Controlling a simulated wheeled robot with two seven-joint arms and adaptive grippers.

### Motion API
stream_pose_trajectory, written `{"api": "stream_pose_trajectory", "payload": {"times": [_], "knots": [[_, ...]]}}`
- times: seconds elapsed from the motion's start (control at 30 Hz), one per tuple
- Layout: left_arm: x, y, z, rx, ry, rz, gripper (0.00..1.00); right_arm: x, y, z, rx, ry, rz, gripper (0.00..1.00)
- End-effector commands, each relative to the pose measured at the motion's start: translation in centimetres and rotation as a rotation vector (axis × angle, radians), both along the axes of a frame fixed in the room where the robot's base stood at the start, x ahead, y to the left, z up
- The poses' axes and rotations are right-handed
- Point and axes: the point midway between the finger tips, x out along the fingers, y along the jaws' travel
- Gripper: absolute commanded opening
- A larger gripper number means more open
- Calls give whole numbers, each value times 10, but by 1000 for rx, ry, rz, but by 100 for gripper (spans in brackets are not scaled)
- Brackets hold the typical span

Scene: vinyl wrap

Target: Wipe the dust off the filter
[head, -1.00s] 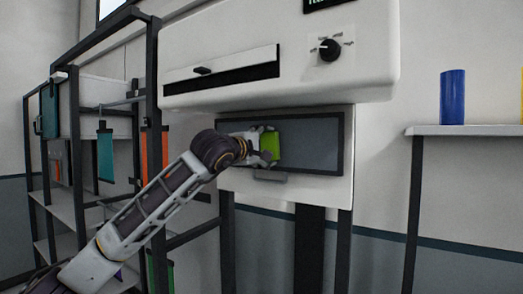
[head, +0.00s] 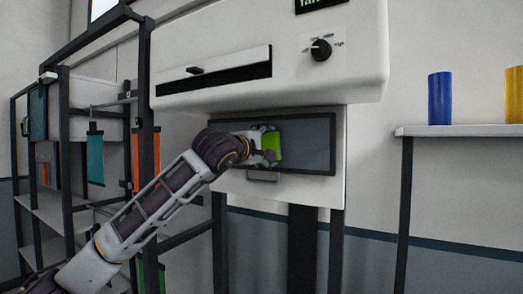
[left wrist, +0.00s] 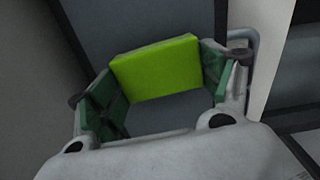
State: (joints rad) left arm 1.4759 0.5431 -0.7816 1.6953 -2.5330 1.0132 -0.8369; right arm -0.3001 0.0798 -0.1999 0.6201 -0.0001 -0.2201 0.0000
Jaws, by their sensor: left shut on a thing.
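The filter (head: 307,146) is a dark grey panel in a black frame, set in the white machine below its overhanging body. My left gripper (head: 268,147) is at the left part of the filter, shut on a bright green block-like wiper (head: 272,148). In the left wrist view the wiper (left wrist: 157,68) sits between the two green-padded fingers, in front of the grey panel (left wrist: 135,22). Whether it touches the panel I cannot tell. No dust can be made out. My right gripper is not in view.
The white machine (head: 225,50) overhangs the filter, with a slot and a black knob (head: 320,50). A small grey handle (head: 263,176) sits under the filter. A dark rack (head: 148,110) stands left. A shelf (head: 460,131) with blue (head: 440,98) and yellow cylinders stands right.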

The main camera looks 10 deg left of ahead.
Motion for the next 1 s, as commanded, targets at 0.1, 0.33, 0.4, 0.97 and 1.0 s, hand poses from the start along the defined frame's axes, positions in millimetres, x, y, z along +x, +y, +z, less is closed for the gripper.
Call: {"api": "stream_pose_trajectory", "payload": {"times": [0.1,0.33,0.4,0.97,1.0], "knots": [[-1,-4,-1,0,1,-1,61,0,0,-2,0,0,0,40],[-1,-4,-1,0,1,-1,61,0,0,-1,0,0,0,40],[-1,-5,-1,0,1,-2,61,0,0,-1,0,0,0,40],[-10,-27,-2,1,2,-3,61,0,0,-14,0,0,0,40],[-11,-29,-2,2,1,-3,61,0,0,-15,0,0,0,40]]}}
